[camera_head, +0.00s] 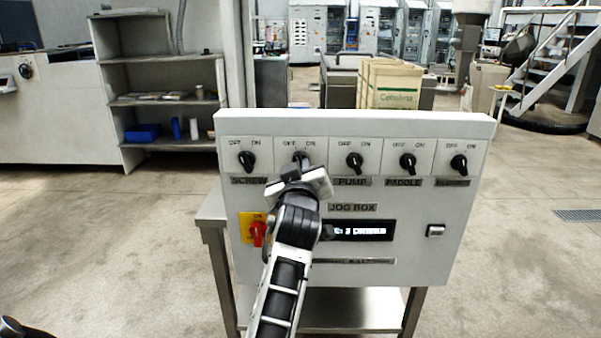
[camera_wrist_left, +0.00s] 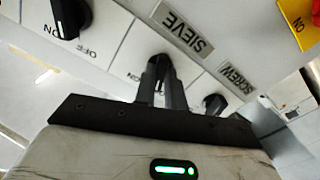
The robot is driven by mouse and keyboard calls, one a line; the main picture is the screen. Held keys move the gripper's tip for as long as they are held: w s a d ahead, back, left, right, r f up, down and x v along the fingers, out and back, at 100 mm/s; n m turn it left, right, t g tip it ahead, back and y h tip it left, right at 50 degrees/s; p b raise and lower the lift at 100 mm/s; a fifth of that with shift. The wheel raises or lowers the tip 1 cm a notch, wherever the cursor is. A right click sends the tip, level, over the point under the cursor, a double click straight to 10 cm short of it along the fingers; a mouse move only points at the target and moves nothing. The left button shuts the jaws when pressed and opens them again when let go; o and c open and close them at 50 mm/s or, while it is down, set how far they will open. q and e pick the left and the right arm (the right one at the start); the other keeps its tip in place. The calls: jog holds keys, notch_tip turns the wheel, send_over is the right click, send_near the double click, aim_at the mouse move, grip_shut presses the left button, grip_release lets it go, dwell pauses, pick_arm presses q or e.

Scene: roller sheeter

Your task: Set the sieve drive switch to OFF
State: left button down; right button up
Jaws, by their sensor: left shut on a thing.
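The panel (camera_head: 400,240) labelled JOG BOX carries a row of black rotary switches with OFF at left and ON at right. The sieve switch (camera_head: 301,156) is second from left. Its label is hidden behind my gripper in the head view, but the SIEVE label (camera_wrist_left: 182,27) shows in the left wrist view. My left gripper (camera_head: 302,167) is shut on the sieve switch's knob. The wrist view shows both fingers (camera_wrist_left: 161,85) around the knob, which they mostly cover. I cannot tell which way its handle points. My right gripper is not in view.
The screw switch (camera_head: 247,161) is close on the left and the pump switch (camera_head: 354,162) close on the right. The paddle switch (camera_head: 408,163) and another switch (camera_head: 459,164) are farther right. A red knob on a yellow plate (camera_head: 247,229) and a lit display (camera_head: 362,231) are below.

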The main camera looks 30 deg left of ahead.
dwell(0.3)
pick_arm(q)
jog(key=c, duration=1.5)
grip_release()
jog(key=shift+o, duration=0.2)
